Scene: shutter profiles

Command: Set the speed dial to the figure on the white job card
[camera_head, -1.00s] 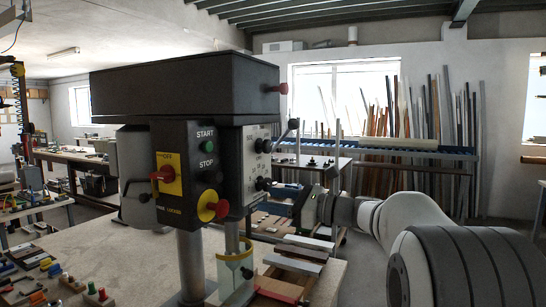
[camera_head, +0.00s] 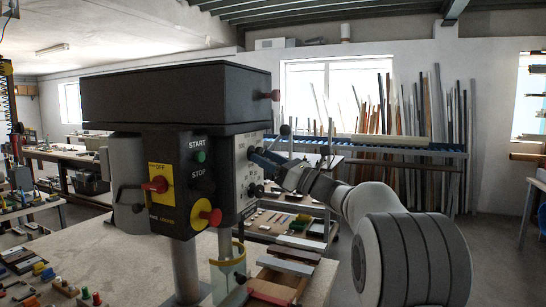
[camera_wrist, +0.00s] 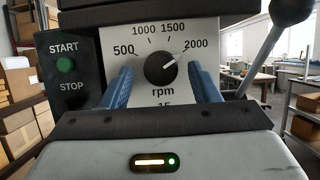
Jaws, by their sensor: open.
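The speed dial (camera_wrist: 160,69) is a round black knob on a white plate marked 500, 1000, 1500, 2000 and rpm. Its white pointer line aims up and right, past 1500 and close to 2000. My gripper (camera_wrist: 163,78) is open, with one blue finger on each side of the dial; I cannot tell whether they touch it. In the head view my gripper (camera_head: 262,157) is at the upper knob on the drill press's side panel (camera_head: 243,180). Below "rpm" a partial "15" shows, the rest hidden by my gripper. I cannot make out a separate white job card.
A lever with a black ball (camera_wrist: 291,8) juts out right of the dial. The START button (camera_wrist: 65,65) is on the dark panel at left. A red stop knob (camera_head: 212,216) and a lower black knob (camera_head: 253,190) are nearby. Wood pieces (camera_head: 285,265) lie on the bench.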

